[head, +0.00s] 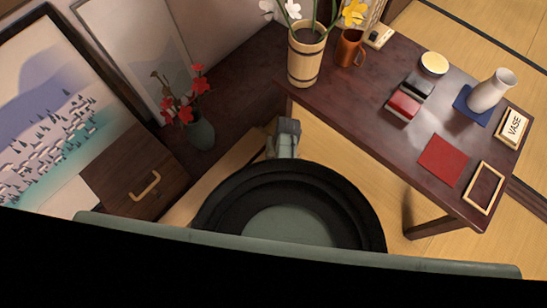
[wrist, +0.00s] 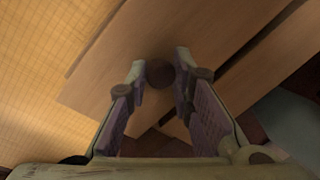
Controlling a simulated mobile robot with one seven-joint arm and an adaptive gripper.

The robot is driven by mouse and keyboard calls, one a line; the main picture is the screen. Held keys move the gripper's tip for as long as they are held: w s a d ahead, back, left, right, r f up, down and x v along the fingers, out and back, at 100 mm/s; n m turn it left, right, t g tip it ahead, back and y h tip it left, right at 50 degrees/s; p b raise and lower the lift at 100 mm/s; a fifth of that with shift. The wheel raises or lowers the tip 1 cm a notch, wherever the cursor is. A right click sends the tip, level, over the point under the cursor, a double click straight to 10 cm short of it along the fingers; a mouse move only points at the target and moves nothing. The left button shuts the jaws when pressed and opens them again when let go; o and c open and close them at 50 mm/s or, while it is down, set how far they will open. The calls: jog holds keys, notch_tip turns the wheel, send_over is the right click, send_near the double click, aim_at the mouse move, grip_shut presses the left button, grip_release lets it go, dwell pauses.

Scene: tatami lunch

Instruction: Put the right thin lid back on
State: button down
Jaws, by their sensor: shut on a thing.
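In the wrist view, my gripper (wrist: 160,66) has its two fingers on either side of a dark round knob (wrist: 160,74) and is shut on it. Behind the knob is a flat brown wooden board (wrist: 110,82); I cannot tell whether this is the right thin lid or whether the knob is fixed to it. In the head view, my gripper (head: 287,126) is low beside the table's left end, and the arm hides what lies under it. I cannot make out a lid or its container in the head view.
The dark table (head: 350,112) holds a wooden bucket vase (head: 305,57), a copper mug (head: 350,49), red (head: 403,107) and black (head: 418,84) boxes and a white vase (head: 491,92). A cabinet (head: 135,180) and a red-flowered vase (head: 201,131) stand left.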

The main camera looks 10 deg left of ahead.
jog(key=shift+f, duration=0.15)
dwell(0.7)
jog(key=c, duration=1.3)
grip_release()
jog(key=r, duration=0.4)
jog(key=d+r, duration=0.1)
jog(key=r, duration=0.3)
jog(key=d+r, duration=0.1)
jog(key=r, duration=0.2)
jog(key=shift+w+r, duration=0.25)
jog(key=shift+r, duration=0.15)
